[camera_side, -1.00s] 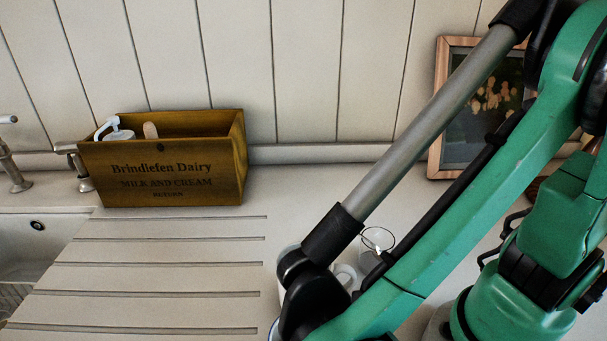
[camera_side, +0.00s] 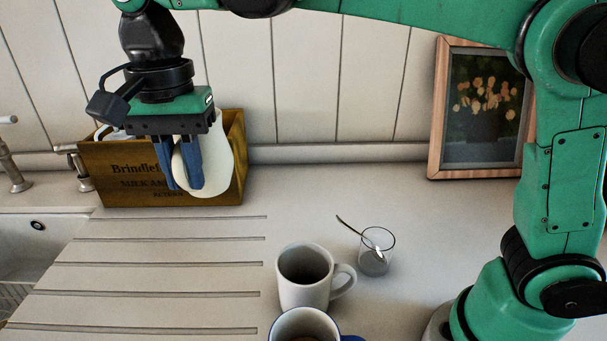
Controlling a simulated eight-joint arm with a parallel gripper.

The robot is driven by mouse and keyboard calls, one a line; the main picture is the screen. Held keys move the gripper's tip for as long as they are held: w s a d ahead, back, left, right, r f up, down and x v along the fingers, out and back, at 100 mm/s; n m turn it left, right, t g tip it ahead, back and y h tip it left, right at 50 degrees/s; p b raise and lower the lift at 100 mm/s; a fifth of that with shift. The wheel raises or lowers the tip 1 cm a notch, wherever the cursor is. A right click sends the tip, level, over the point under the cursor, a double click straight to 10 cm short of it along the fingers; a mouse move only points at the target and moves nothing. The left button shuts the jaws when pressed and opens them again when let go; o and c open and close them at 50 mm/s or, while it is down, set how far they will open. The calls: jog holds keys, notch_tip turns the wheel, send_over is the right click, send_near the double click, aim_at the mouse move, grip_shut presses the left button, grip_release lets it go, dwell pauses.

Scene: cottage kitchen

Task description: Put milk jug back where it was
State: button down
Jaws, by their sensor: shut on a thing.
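The milk jug (camera_side: 220,150) is a cream-white rounded vessel, held off the counter in front of the right part of the wooden dairy crate (camera_side: 110,180). My gripper (camera_side: 187,184) points down with its blue fingers shut on the jug's left side, where a loop of handle seems to be. The jug and fingers hide part of the crate's front lettering and its opening. I cannot tell whether the jug is over the crate or in front of it. A white bottle top shows at the crate's left end, partly behind my gripper.
A white mug (camera_side: 303,290) and a second mug (camera_side: 305,325) with dark contents stand at the front centre. A glass with a spoon (camera_side: 375,255) stands to their right. A framed picture (camera_side: 480,110) leans on the back wall. A sink (camera_side: 30,255) is at the left. The counter's grooved middle is clear.

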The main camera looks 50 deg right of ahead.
jog(key=f, duration=0.6)
jog(key=d+f, duration=0.1)
jog(key=f, duration=0.5)
jog(key=d+f, duration=0.1)
jog(key=f, duration=0.5)
jog(key=shift+w+f, duration=0.25)
jog(key=shift+f, duration=0.05)
jog(key=c, duration=0.8)
grip_release()
jog(key=shift+f, duration=0.1)
notch_tip(320, 180, up, 12)
jog(key=s+d+f+n+t, duration=0.1)
jog(key=s+d+n+t, duration=0.2)
jog(key=d, duration=0.4)
jog(key=s+d+f+n+t, duration=0.1)
jog(key=s+d+n+t, duration=0.2)
jog(key=d+n, duration=0.3)
jog(key=shift+s+d+t, duration=0.4)
jog(key=shift+d+t, duration=0.2)
jog(key=shift+d, duration=0.6)
